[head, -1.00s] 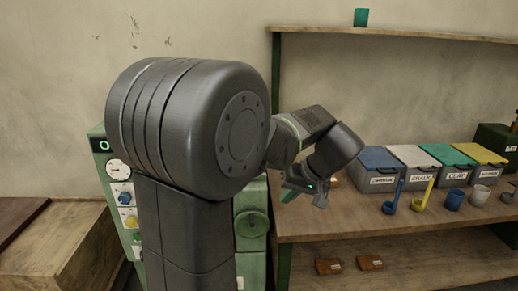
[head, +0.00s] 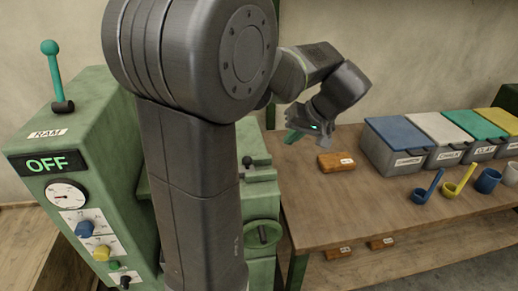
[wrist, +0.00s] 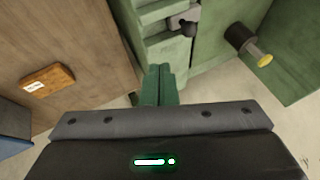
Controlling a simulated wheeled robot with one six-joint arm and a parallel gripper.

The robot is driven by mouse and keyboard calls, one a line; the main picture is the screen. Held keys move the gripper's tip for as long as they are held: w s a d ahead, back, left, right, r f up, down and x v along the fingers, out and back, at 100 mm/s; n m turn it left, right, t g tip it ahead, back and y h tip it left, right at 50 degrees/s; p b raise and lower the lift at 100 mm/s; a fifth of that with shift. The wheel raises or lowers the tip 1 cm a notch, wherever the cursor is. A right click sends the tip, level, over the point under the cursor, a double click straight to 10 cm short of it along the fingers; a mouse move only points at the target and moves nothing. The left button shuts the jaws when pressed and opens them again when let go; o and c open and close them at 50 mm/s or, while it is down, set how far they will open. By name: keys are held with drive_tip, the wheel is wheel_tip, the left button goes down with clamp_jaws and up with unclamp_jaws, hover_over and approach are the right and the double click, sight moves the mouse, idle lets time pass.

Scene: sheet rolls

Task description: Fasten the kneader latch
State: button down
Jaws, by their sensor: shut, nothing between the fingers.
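The green kneader machine (head: 88,140) stands at the left of the head view, partly hidden behind my arm. A small black knob (head: 247,161) stands on its lower green body; a dark knob on a grey plate (wrist: 186,22) shows at the top of the wrist view. I cannot tell for sure which part is the latch or whether it is fastened. My gripper (head: 293,137) is shut and empty in the head view, near the bench's left edge. Its green fingers (wrist: 158,84) are together in the wrist view, apart from the dark knob.
The panel reads OFF (head: 47,165) below a green-knobbed lever labelled RAM (head: 54,75). The wooden bench (head: 330,205) holds a wooden block (head: 335,161), lidded bins (head: 398,140) and scoops (head: 427,186). A dark cylinder with a yellow end (wrist: 250,45) juts out at right.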

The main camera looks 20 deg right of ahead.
drive_tip(key=shift+s, duration=0.15)
drive_tip(key=p+x, duration=0.1)
drive_tip(key=x, duration=0.8)
drive_tip(key=shift+w+a+f, duration=0.15)
drive_tip(key=shift+w+f, duration=0.05)
drive_tip(key=shift+f, duration=0.05)
drive_tip(key=a, duration=0.1)
drive_tip(key=w+a+p, duration=0.1)
drive_tip(key=a, duration=0.1)
drive_tip(key=shift+w+f, duration=0.2)
drive_tip(key=shift+f, duration=0.2)
drive_tip(key=shift+w+a+f, duration=0.2)
drive_tip(key=shift+a, duration=0.05)
